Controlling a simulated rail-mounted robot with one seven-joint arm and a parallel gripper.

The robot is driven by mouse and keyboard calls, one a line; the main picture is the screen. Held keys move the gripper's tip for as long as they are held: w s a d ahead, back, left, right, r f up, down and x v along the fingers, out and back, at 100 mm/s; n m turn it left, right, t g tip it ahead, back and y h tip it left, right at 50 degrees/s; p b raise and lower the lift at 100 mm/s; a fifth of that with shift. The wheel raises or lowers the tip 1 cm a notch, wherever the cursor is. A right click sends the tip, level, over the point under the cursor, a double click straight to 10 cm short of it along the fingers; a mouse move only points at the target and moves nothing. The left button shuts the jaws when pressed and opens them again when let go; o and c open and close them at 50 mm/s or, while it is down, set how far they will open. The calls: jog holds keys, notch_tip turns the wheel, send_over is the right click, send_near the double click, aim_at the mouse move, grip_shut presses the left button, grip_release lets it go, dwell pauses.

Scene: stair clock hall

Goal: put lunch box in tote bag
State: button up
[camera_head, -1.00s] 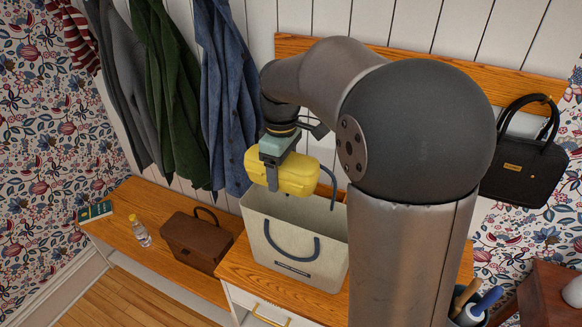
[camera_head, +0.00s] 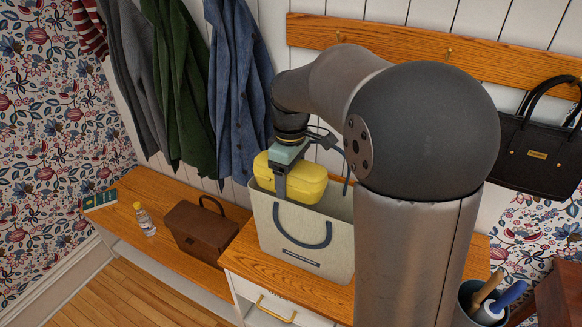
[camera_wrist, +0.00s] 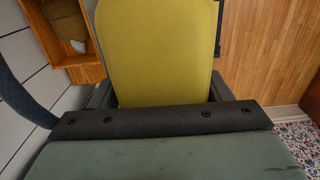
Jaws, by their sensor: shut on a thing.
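The yellow lunch box (camera_head: 305,184) is held by my gripper (camera_head: 281,182) at the mouth of the tote bag. My gripper is shut on it, one dark finger showing on its front side. The pale tote bag (camera_head: 296,228), with dark blue handles, stands upright and open on the wooden bench top. The lower edge of the lunch box is hidden behind the bag's front rim. In the wrist view the lunch box (camera_wrist: 160,50) fills the middle, and a dark blue handle curves at the left.
A brown satchel (camera_head: 198,233), a small bottle (camera_head: 145,219) and a green book (camera_head: 100,200) are on the lower bench at left. Coats (camera_head: 237,90) hang behind.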

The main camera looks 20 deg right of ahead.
jog(key=shift+s+f, duration=0.1)
jog(key=shift+s, duration=0.15)
jog(key=shift+w+d+f, duration=0.1)
jog(key=o, duration=1.2)
